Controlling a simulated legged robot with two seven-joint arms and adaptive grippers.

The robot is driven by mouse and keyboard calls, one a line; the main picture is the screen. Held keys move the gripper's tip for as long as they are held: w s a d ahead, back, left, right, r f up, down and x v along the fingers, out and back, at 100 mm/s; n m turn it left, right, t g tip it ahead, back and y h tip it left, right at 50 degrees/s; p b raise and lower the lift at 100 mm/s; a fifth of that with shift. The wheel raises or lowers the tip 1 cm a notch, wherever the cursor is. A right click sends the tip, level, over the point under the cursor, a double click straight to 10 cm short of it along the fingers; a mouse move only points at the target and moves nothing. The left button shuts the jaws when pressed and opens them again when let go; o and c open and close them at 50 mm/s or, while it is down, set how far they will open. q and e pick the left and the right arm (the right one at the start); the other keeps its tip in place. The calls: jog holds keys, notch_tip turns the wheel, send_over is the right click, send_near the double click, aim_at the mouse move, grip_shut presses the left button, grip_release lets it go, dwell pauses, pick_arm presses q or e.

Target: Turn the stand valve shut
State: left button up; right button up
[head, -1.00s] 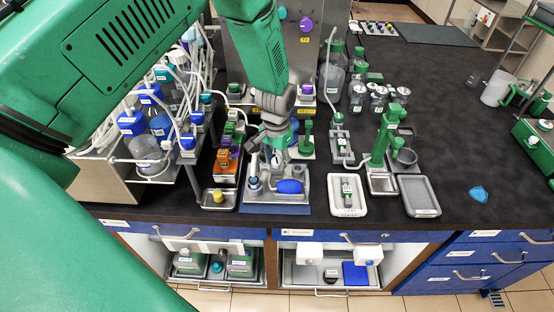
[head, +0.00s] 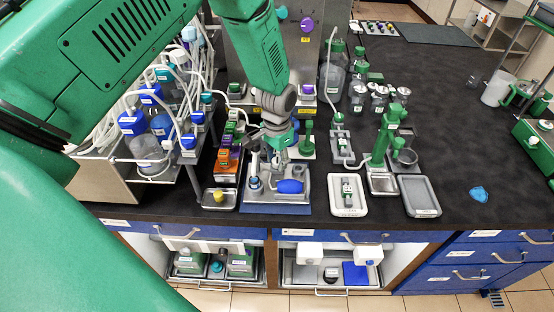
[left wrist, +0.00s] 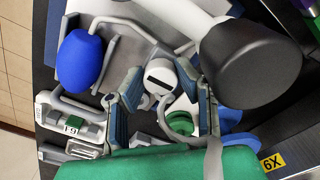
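My left gripper (head: 276,157) is over the back of the grey tray (head: 255,198) with the blue bulb (head: 290,186). In the left wrist view, the fingers of my left gripper (left wrist: 165,108) are spread apart. A small white round knob with a black slot (left wrist: 160,77) shows between them, apparently the stand valve; contact with the fingers cannot be told. The blue bulb (left wrist: 80,60) is to its left, and a large dark rounded cap on a white body (left wrist: 250,62) to its right. In the head view my arm and gripper hide the valve. My right gripper is not in view.
A rack of bottles and tubes (head: 160,150) crowds the left. A green stand (head: 387,135) and two small trays, one white (head: 334,207) and one grey (head: 419,208), are to the right. The dark bench (head: 450,130) is mostly clear farther right.

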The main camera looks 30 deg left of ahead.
aim_at(278, 160)
pick_arm(q)
jog(key=o, duration=0.3)
jog(key=shift+w, duration=0.1)
jog(key=shift+f, duration=0.1)
jog(key=shift+r, duration=0.2)
notch_tip(278, 160, up, 11)
jog(key=shift+w+r, duration=0.1)
jog(key=shift+r, duration=0.1)
dwell(0.4)
